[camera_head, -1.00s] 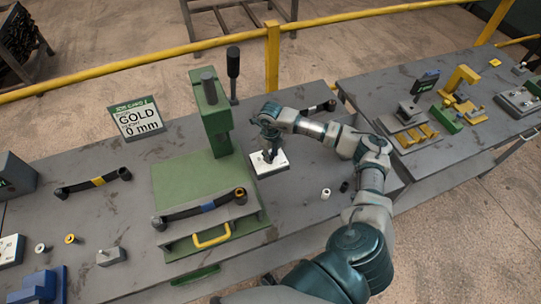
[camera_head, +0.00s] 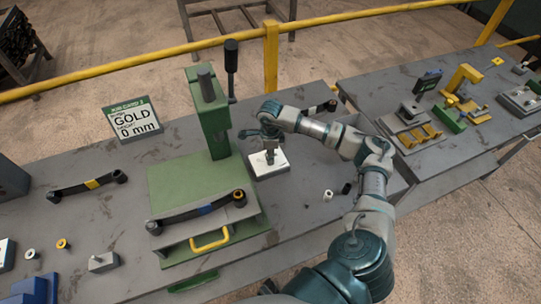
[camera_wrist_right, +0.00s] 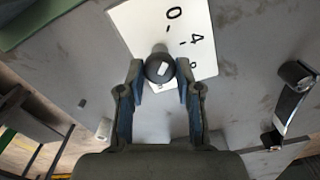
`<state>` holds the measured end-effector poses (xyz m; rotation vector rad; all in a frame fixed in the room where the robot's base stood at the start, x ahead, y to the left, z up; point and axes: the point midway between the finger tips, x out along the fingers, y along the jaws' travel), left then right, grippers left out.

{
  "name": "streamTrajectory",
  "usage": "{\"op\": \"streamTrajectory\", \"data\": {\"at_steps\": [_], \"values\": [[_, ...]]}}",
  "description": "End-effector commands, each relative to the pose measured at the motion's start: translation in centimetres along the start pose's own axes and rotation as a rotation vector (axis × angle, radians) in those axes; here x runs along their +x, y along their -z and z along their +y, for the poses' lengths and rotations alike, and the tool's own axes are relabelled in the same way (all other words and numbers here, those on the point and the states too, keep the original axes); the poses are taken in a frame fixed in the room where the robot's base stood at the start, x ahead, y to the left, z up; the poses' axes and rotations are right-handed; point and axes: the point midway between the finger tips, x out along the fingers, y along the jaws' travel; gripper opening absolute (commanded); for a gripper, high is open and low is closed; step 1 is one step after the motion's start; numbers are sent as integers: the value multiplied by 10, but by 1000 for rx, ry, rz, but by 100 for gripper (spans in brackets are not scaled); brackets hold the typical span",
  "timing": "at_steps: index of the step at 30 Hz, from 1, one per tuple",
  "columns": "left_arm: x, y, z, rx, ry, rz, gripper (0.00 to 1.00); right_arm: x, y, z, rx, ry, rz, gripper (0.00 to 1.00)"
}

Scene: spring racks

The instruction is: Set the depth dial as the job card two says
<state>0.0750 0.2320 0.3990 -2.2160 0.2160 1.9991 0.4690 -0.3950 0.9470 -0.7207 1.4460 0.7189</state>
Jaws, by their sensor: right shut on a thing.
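The depth dial is a white plate (camera_head: 279,160) on the bench, right of the green press. In the right wrist view its plate (camera_wrist_right: 135,32) carries the marks 0, 4 and part of an 8. A dark round knob (camera_wrist_right: 160,68) with a light pointer mark stands on it. My right gripper (camera_wrist_right: 160,78) is shut on the knob, one finger on each side; it also shows from the head (camera_head: 270,150). The pointer's exact reading is hard to tell. The job card (camera_head: 133,121) stands behind, reading GOLD and 0 mm. My left gripper is not in view.
The green press (camera_head: 212,120) stands left of the dial. A dark link with a blue band (camera_head: 204,209) lies on its front, above a yellow handle (camera_head: 210,240). Another link with a yellow band (camera_head: 92,184) lies left.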

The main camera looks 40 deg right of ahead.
Motion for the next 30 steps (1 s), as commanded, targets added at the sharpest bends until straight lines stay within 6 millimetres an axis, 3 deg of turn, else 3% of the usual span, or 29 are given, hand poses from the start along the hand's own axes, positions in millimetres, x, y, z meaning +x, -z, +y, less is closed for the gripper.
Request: {"op": "streamTrajectory", "data": {"at_steps": [9, 23, 24, 27, 30], "values": [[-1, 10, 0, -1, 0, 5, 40, 1, -2, 0, -95, 0, -3, 0], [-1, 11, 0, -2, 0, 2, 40, 1, -2, 1, -109, -1, -2, 0], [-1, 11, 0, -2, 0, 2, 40, 1, -2, 1, -109, -1, -2, 39], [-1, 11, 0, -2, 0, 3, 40, 1, -2, 1, -108, -1, -1, 60], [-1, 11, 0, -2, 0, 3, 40, 0, -1, 1, -107, -1, -1, 60]]}}
